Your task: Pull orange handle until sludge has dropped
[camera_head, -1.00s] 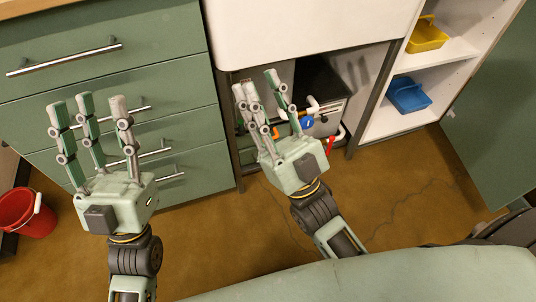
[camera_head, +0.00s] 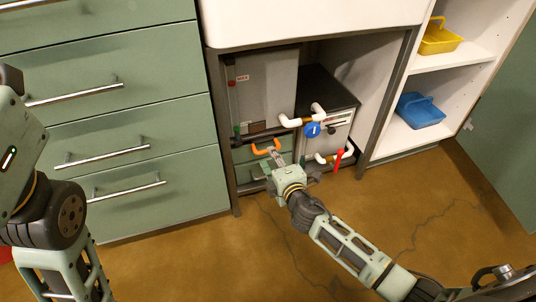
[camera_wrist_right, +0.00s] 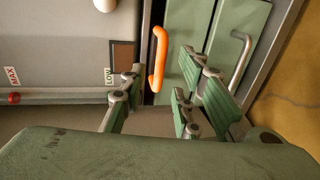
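The orange handle (camera_head: 267,147) sits low in the cabinet under the white counter, on the front of a green drawer-like unit. In the right wrist view the orange handle (camera_wrist_right: 158,58) stands between the spread fingers, just beyond them. My right gripper (camera_head: 274,162) is right below the handle in the head view. In the wrist view its fingers (camera_wrist_right: 165,95) are apart, one left and two right of the handle, and no contact is visible. No sludge shows.
Right of the handle are white pipes with a blue valve (camera_head: 312,130) and a red lever (camera_head: 338,161). A grey tank (camera_head: 265,85) with a gauge stands above. Green drawers (camera_head: 110,150) with metal handles are at left. The brown floor (camera_head: 210,265) in front is clear.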

